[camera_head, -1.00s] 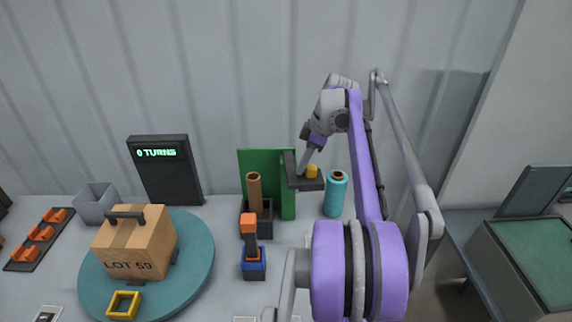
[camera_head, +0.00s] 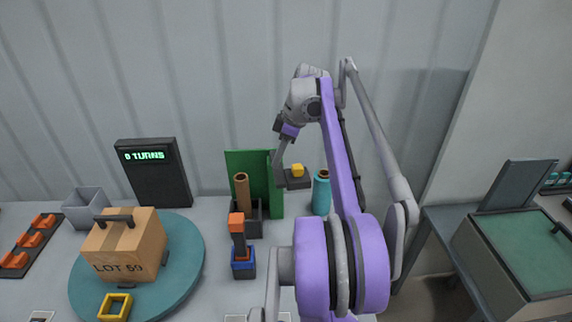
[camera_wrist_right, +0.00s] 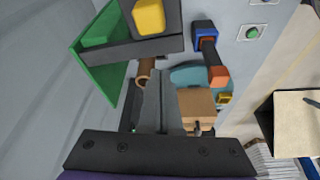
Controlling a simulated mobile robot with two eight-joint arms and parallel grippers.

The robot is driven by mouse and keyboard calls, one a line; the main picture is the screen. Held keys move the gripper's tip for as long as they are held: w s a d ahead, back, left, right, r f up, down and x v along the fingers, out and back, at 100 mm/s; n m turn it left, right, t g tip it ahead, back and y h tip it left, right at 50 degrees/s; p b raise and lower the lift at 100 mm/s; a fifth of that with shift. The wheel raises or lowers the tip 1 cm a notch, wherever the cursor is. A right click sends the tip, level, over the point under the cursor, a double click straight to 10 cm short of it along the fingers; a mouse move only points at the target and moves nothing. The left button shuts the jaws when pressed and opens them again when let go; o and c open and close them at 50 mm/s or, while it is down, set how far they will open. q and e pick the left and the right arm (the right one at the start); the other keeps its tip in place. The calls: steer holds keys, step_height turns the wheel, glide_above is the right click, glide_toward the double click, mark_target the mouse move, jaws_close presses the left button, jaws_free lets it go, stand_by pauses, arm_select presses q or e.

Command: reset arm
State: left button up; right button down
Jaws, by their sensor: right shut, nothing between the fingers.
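My right arm, purple and grey, reaches up and forward in the head view. Its right gripper (camera_head: 279,176) points down, with its slim grey fingers beside the left end of a dark shelf (camera_head: 294,184) bearing a yellow block (camera_head: 297,170). The gripper is shut with nothing in it. In the right wrist view its closed fingers (camera_wrist_right: 160,100) run up from the dark palm, below the shelf and the yellow block (camera_wrist_right: 149,16). I cannot tell from the head view how near the fingers are to the shelf. My left gripper is not in view.
A green panel (camera_head: 250,165), a brown tube (camera_head: 242,192), an orange-and-blue tool (camera_head: 240,250) and a turquoise cylinder (camera_head: 321,195) stand near the gripper. Left is a turntable (camera_head: 190,270) with a cardboard box (camera_head: 130,248) and a "0 TURNS" display (camera_head: 150,170). The wall is close behind.

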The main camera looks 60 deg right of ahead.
steer(key=w+d+v, duration=0.1)
steer(key=v, duration=0.5)
steer(key=w+a+f+m, duration=0.1)
steer(key=w+a+f, duration=0.15)
steer(key=a, duration=0.35)
steer(key=w+a+f, duration=0.2)
steer(key=w+a, duration=0.1)
steer(key=a, duration=0.4)
steer(key=s+a+f+m+t, duration=0.1)
steer(key=s+a+f, duration=0.2)
steer(key=a+f, duration=0.7)
steer(key=s+a+f+m+t+h, duration=0.1)
steer(key=s+a+f, duration=0.3)
steer(key=a+f, duration=0.5)
steer(key=a+m, duration=0.1)
steer(key=a, duration=0.7)
steer(key=shift+s+f+m+t, duration=0.3)
steer(key=shift+f+t, duration=0.1)
steer(key=shift+d+h, duration=0.15)
steer(key=shift+h, duration=0.15)
